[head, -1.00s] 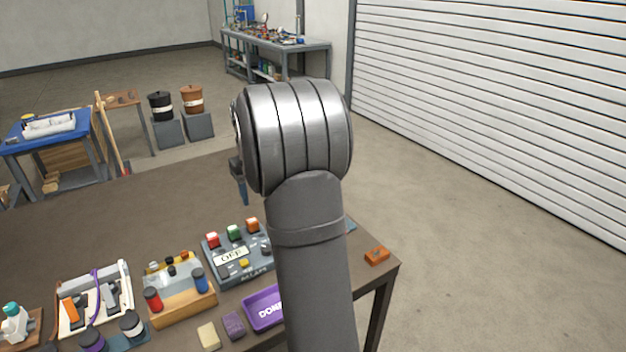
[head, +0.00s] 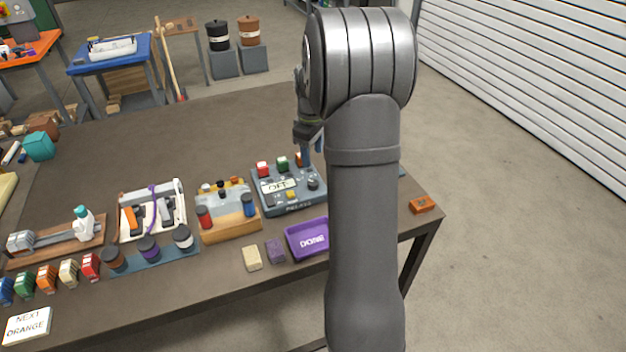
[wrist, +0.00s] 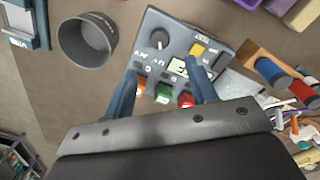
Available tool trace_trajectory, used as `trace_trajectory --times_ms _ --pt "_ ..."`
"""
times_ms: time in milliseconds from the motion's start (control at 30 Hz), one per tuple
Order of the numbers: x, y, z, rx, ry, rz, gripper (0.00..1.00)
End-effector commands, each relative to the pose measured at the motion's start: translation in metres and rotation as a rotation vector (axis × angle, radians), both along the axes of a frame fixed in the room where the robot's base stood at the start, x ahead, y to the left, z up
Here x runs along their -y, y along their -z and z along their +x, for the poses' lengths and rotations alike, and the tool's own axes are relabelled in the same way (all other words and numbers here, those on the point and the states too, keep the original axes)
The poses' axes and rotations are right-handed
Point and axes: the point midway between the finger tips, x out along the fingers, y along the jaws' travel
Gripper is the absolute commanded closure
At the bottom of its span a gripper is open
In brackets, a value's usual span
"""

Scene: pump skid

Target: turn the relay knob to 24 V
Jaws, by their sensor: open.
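The grey relay box (head: 289,208) stands on the dark table, left of my arm in the head view. It bears red, green and orange buttons, a display reading "OFF" and a dark round relay knob (head: 313,184). In the wrist view the relay box (wrist: 182,28) lies ahead, with the black knob (wrist: 159,39) beyond my fingertips. Its pointer mark and scale are too small to read surely. My gripper (wrist: 160,78) is open and empty, its two blue fingers above the button side of the box. In the head view my arm partly hides the gripper.
A grey cup (wrist: 86,40) stands close beside the relay box. A purple "DONE" tray (head: 306,239) lies in front of it. A wooden holder with red and blue cylinders (head: 229,225) stands to its left. An orange block (head: 423,205) lies near the right table edge.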

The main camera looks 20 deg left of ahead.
Motion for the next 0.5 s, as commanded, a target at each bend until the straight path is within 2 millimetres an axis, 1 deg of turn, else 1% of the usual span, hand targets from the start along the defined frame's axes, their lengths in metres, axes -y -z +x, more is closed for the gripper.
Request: trace_trajectory --times_ms 33,100,300,400,500 --pt "0.0 0.012 0.0 -0.002 0.0 -0.002 0.48" --pt "0.001 0.029 0.0 -0.003 0.001 -0.003 0.48" --pt "0.001 0.07 0.002 -0.002 0.002 -0.002 0.48" --pt "0.001 0.087 0.003 -0.001 0.002 -0.001 0.48" --pt "0.0 0.098 0.003 0.001 0.002 -0.001 0.48"
